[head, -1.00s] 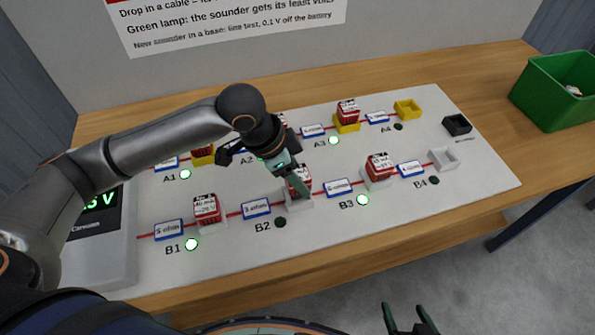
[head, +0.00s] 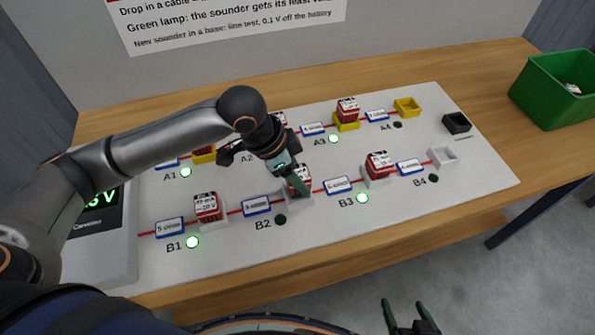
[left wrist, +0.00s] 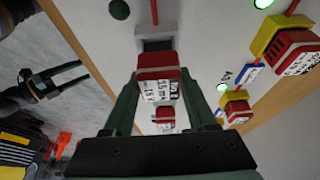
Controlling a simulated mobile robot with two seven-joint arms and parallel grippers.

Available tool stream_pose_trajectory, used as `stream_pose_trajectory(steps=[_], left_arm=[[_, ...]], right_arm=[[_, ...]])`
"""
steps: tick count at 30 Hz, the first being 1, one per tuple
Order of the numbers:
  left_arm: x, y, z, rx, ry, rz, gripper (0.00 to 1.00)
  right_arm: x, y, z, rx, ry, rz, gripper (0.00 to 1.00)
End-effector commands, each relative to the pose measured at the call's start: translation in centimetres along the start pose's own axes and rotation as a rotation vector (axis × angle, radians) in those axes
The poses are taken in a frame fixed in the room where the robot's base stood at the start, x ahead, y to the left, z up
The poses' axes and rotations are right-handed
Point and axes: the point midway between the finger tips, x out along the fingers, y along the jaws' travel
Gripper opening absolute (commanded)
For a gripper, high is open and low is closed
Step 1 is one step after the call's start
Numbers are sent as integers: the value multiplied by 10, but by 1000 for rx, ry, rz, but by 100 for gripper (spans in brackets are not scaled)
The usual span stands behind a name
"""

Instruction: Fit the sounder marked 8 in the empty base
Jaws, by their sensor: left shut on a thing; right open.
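My left gripper (head: 293,186) is shut on a red sounder with a white label (head: 301,178) at the white base B2 (head: 299,201). In the left wrist view the sounder (left wrist: 157,85) is between the fingers, and a dark opening shows in the white base (left wrist: 156,44) just beyond it. I cannot tell whether it is seated or slightly raised, and its mark is not legible. White base B4 (head: 443,156) and yellow base A4 (head: 407,107) stand empty. My right gripper (head: 411,318) is open and empty at the bottom edge.
Red sounders stand at B1 (head: 206,205), B3 (head: 378,165) and A3 (head: 347,109). Lamps B1, B3, A1 and A3 are green; B2 (head: 280,219) and B4 are dark. A small black holder (head: 457,123) and a green bin (head: 556,90) are at the right.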

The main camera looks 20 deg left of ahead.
Motion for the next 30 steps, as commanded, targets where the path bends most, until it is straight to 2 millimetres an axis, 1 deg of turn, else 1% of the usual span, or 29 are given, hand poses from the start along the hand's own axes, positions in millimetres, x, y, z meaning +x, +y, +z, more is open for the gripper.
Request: stream_pose_trajectory(steps=[30], left_arm=[[14, 0, 6, 1, 0, 0, 0]], right_arm=[[0, 0, 0, 0, 0, 0, 87]])
